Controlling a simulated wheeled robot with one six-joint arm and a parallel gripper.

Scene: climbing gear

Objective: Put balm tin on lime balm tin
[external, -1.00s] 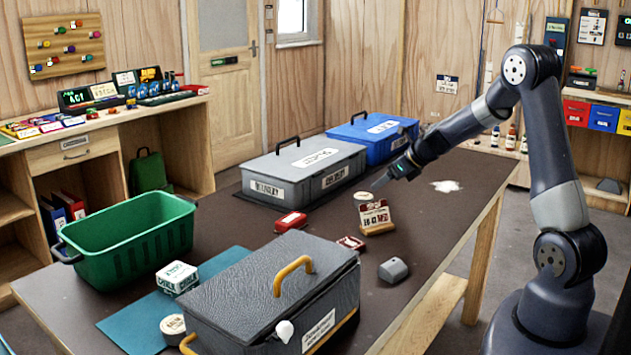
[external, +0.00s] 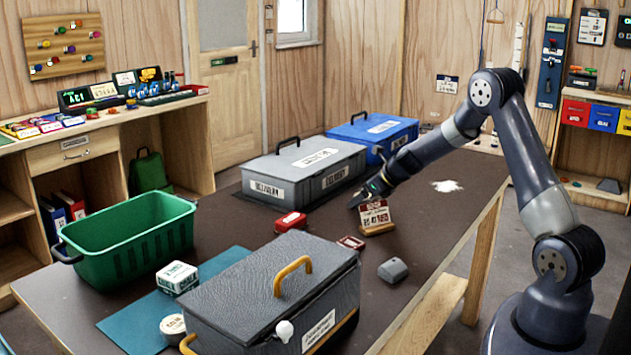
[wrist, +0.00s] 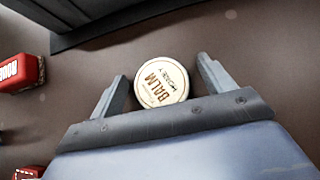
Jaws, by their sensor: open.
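The balm tin (wrist: 162,83) is round with a cream lid marked BALM. In the wrist view it lies between the two spread fingers of my gripper (wrist: 163,70), close to the palm. My gripper (external: 360,200) is open and low over the table, behind the small card stand, in the external view. The gripper hides the balm tin there. A second round tin with a pale lid (external: 173,326) sits at the front left on the teal mat, beside the dark grey case. I cannot read its label or tell a lime colour.
A card stand (external: 375,217) is right by my gripper. The grey box (external: 305,170) and a red box (external: 290,222) are to its left. The dark grey case (external: 270,290), a white-and-green box (external: 177,278) and a green crate (external: 130,240) stand nearer the front left.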

